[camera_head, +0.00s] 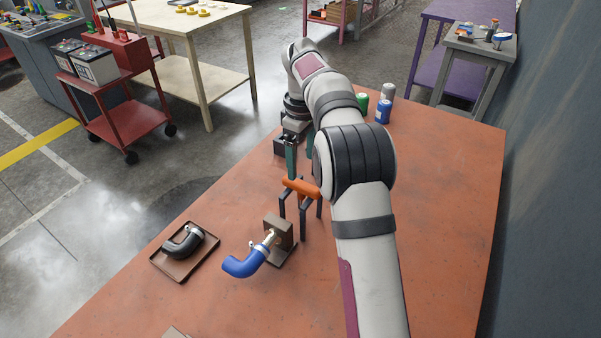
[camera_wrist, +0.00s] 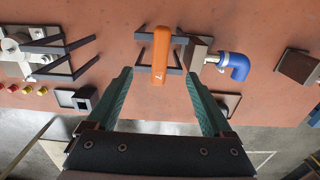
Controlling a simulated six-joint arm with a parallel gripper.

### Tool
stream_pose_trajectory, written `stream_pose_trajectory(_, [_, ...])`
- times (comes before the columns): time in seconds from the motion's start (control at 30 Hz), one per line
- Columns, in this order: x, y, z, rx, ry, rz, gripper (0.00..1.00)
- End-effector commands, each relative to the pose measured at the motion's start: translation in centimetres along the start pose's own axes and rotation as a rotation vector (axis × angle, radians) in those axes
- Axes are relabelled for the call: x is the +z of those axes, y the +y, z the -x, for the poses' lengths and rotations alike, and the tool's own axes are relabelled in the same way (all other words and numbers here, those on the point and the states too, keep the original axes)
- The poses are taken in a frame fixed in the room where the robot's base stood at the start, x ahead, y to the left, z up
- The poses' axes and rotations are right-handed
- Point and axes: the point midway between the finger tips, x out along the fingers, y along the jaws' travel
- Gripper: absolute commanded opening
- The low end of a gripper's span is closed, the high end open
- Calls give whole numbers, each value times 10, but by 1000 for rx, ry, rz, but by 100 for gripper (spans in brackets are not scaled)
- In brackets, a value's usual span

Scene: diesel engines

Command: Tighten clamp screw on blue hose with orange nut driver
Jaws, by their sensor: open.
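The orange nut driver (camera_head: 301,187) lies across a dark rack (camera_head: 303,213) on the table; its handle also shows in the wrist view (camera_wrist: 160,55). My gripper (camera_head: 300,160) is open above the driver. In the wrist view its two green fingers (camera_wrist: 158,85) stand on either side of the handle, apart from it. The blue hose (camera_head: 243,264) has a metal clamp (camera_head: 262,247) at its end on a fitting from a brown block (camera_head: 279,237); the hose also shows in the wrist view (camera_wrist: 235,66). The clamp screw is too small to make out.
A tray (camera_head: 176,266) with a black hose (camera_head: 184,243) lies left of the blue hose. Green, blue and grey cans (camera_head: 383,110) stand at the far table edge. The wrist view shows another rack (camera_wrist: 55,55) at left. The front table is mostly clear.

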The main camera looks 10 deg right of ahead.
Motion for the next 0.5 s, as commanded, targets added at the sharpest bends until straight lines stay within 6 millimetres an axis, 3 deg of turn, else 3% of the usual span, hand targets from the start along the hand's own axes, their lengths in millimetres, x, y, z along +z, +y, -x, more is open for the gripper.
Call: stream_pose_trajectory(0.5, [0,0,-65,-1,-1,0,85])
